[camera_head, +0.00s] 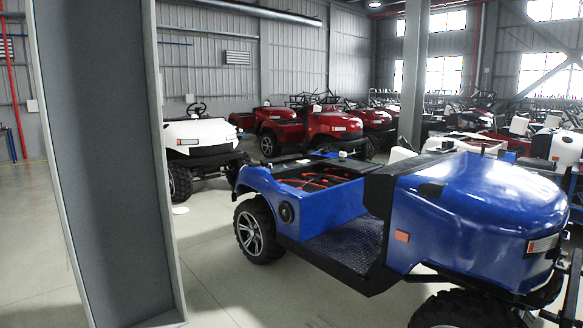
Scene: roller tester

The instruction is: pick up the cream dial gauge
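I cannot make out a cream dial gauge in the head view. Neither of my grippers shows in this view. A small pale object (343,154) sits on the rear of the blue cart (340,205), too small to identify. A flat white object (180,210) lies on the floor behind the blue cart's rear wheel, and I cannot tell what it is.
A tall grey panel (105,150) with light edges stands close at the left. The blue cart fills the right side. A white cart (200,135) and red carts (318,122) stand behind. A grey pillar (413,70) rises at the back. Bare floor (215,270) lies between panel and blue cart.

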